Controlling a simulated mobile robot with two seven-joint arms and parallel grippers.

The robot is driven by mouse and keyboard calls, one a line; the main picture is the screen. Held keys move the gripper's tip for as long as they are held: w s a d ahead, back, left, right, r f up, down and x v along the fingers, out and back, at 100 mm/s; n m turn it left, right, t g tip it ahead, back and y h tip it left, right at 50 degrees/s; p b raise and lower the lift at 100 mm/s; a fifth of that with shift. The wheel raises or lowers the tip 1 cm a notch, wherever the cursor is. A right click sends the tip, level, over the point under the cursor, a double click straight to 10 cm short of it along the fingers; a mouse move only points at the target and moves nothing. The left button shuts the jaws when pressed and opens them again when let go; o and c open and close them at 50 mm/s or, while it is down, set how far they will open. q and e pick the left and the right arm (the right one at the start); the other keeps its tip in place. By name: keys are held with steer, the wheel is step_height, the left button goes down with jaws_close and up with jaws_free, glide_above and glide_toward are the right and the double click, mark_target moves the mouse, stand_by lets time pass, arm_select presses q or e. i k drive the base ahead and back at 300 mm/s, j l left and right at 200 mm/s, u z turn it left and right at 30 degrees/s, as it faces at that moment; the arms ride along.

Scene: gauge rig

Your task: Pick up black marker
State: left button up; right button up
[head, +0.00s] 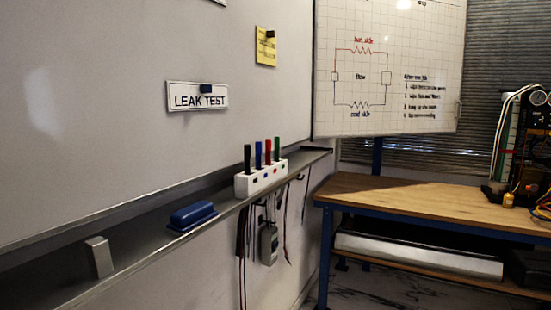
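A very dark marker (248,157), which looks black, stands upright at the left end of a white marker holder (250,187). To its right in the same holder stand a blue marker (258,154), a red marker (268,152) and a green marker (277,150). The holder sits on the grey tray (140,232) along the bottom of the whiteboard. Neither of my grippers is in view.
Cables and a grey meter (269,244) hang below the tray. A wooden-topped workbench (420,198) stands at the right, carrying equipment (530,135).

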mark_target(247, 147)
steer(key=u, duration=1.35)
steer(key=z, duration=1.25)
steer(key=i+l, duration=0.2)
steer(key=l, duration=0.15)
steer(key=i+l+u, duration=0.1)
steer(key=l, duration=0.25)
steer(key=i+l, duration=0.25)
steer(key=l, duration=0.15)
steer(key=i+l, duration=0.15)
steer(key=l, duration=0.2)
steer(key=i+l+u, duration=0.1)
steer(key=l, duration=0.3)
steer(key=i, duration=0.1)
